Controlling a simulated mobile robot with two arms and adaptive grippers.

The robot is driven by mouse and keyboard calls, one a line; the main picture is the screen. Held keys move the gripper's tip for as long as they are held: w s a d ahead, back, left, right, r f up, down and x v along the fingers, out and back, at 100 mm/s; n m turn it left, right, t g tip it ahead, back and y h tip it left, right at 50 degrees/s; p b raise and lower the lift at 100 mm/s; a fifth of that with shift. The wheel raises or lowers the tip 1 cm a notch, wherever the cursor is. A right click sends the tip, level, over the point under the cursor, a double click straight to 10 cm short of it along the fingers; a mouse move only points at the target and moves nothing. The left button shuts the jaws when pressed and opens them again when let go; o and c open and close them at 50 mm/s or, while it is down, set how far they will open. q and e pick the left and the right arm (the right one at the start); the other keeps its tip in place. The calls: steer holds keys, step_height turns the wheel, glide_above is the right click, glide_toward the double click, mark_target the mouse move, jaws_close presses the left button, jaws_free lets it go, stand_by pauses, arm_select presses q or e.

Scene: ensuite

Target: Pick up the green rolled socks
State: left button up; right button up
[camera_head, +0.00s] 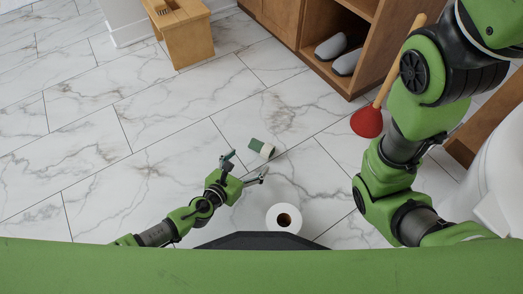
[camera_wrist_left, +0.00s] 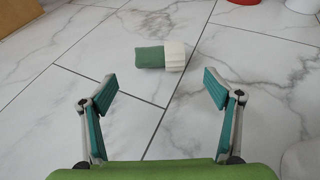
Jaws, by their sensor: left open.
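The green rolled socks (camera_head: 262,149) lie on the marble tile floor, with a dark green part and a white ribbed end. My left gripper (camera_head: 245,168) is open and empty just short of them in the head view. In the left wrist view the socks (camera_wrist_left: 160,56) lie beyond the open fingertips (camera_wrist_left: 160,84), roughly centred between them, the green part to the left and the white end to the right. They are not touched. My right arm comes in at the right of the head view, and its gripper is not in view.
A toilet paper roll (camera_head: 284,218) stands on the floor near my base. A red plunger (camera_head: 367,121) stands to the right by a wooden cabinet (camera_head: 311,60) holding grey slippers (camera_head: 338,52). A wooden stool (camera_head: 184,35) is at the back. The floor left of the socks is clear.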

mark_target(258, 151)
arm_select(q)
steer(key=b+x, duration=0.1)
steer(key=x, duration=0.3)
steer(key=shift+w+d+f, duration=0.1)
steer(key=shift+w+f, duration=0.05)
steer(key=shift+w, duration=0.05)
steer(key=b+x, duration=0.1)
steer(key=x, duration=0.1)
steer(key=b+x, duration=0.2)
steer(key=x, duration=0.1)
steer(key=shift+w+d+r, duration=0.1)
steer(key=shift+r, duration=0.1)
steer(key=c, duration=1.2)
